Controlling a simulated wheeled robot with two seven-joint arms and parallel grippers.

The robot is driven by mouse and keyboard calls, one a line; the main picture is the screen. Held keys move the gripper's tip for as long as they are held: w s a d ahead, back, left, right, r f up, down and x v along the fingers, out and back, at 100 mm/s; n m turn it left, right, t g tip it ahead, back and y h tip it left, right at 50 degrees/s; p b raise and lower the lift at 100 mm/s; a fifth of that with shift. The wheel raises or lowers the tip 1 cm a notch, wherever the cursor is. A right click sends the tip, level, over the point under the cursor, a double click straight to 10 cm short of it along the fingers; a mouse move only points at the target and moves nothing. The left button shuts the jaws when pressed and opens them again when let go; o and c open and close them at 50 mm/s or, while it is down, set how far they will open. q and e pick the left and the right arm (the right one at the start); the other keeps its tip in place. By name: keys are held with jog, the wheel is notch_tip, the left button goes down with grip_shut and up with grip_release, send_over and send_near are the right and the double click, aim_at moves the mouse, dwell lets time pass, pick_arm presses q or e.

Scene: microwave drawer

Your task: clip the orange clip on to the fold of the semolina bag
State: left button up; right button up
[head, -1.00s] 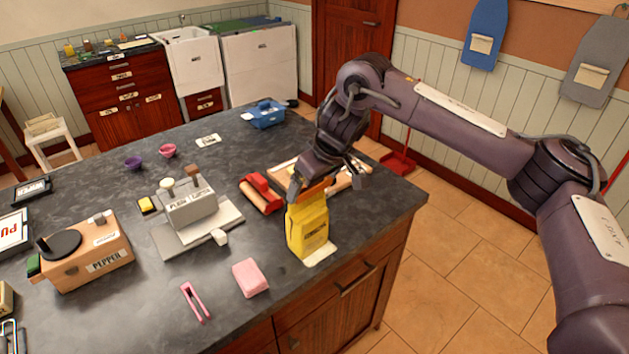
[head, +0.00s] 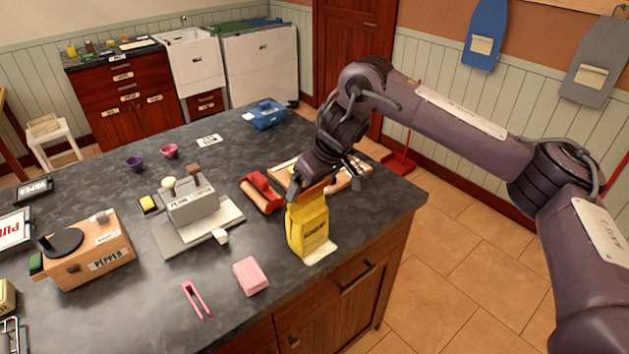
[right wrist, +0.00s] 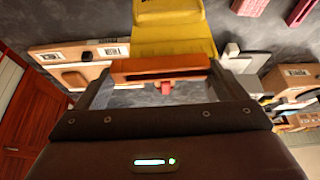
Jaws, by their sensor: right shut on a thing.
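The yellow semolina bag (head: 309,228) stands upright near the counter's front right corner. My right gripper (head: 318,187) is at the top of the bag, shut on the orange clip (head: 317,190). In the right wrist view the clip (right wrist: 160,68) lies crosswise between the two fingers, and the bag (right wrist: 174,37) is right beyond it. The clip is at the bag's top edge; I cannot tell whether it grips the fold. My left gripper is not in view.
A red roll (head: 262,191) and a wooden board (head: 345,180) lie close behind the bag. A pink block (head: 250,275) and pink tongs (head: 196,299) lie to its left. A scale (head: 193,208) and a pepper box (head: 86,252) stand farther left. Bare counter lies between them.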

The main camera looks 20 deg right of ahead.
aim_at(314, 204)
jog(key=shift+s+d+f+b, duration=0.1)
jog(key=shift+s+f+b, duration=0.25)
jog(key=shift+f, duration=0.5)
jog(key=shift+s+d+f+b, duration=0.15)
jog(key=shift+s+f, duration=0.25)
jog(key=shift+f, duration=0.45)
jog(key=o, duration=0.6)
jog(key=shift+o, duration=0.2)
jog(key=shift+a, duration=0.1)
jog(key=shift+r, duration=0.1)
jog(key=r+p, duration=0.1)
jog(key=w+r+p, duration=0.1)
jog(key=p, duration=0.1)
jog(key=r+p, duration=0.2)
jog(key=shift+w, duration=0.3)
jog(key=shift+r+p, duration=1.65)
jog(key=shift+r, duration=0.25)
